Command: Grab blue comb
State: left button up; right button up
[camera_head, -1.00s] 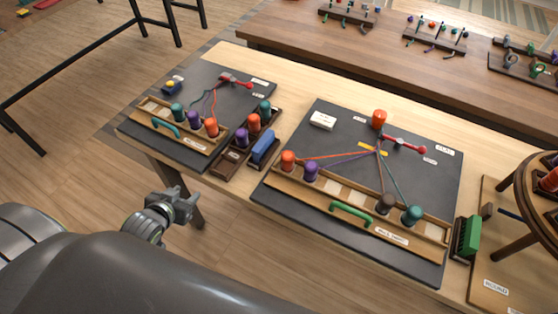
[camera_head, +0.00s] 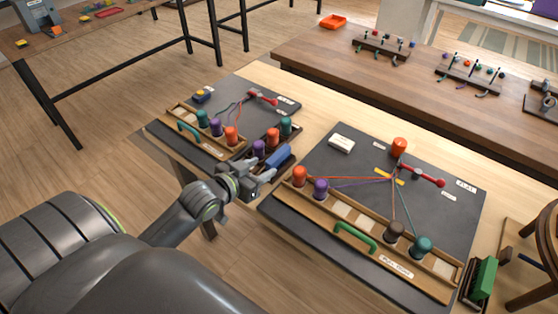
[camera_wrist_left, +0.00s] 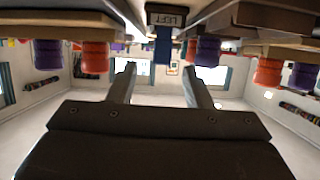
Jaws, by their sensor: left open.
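The blue comb (camera_head: 279,155) sits at the right end of the dark tray between the two black boards. In the left wrist view the blue comb (camera_wrist_left: 163,46) hangs straight ahead, below a label reading LEFT. My left gripper (camera_head: 262,181) is beside the table's front edge, just in front of the comb and apart from it. Its two fingers (camera_wrist_left: 159,82) are spread and empty, with the comb between them in line of sight. My right gripper is not in view.
Orange, purple and teal spools (camera_head: 273,136) stand in the tray beside the comb. The left board (camera_head: 245,95) and right board (camera_head: 450,205) carry cords and more spools. A green block (camera_head: 484,279) stands at the right. Floor in front of the table is free.

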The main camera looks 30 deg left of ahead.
aim_at(271, 161)
pick_arm(q)
jog(key=x, duration=0.3)
jog(key=shift+w, duration=0.7)
jog(key=x, duration=0.4)
jog(key=shift+w+r+p, duration=0.2)
jog(key=shift+w+p, duration=0.05)
jog(key=shift+p, duration=0.1)
jog(key=shift+s, duration=0.1)
grip_shut()
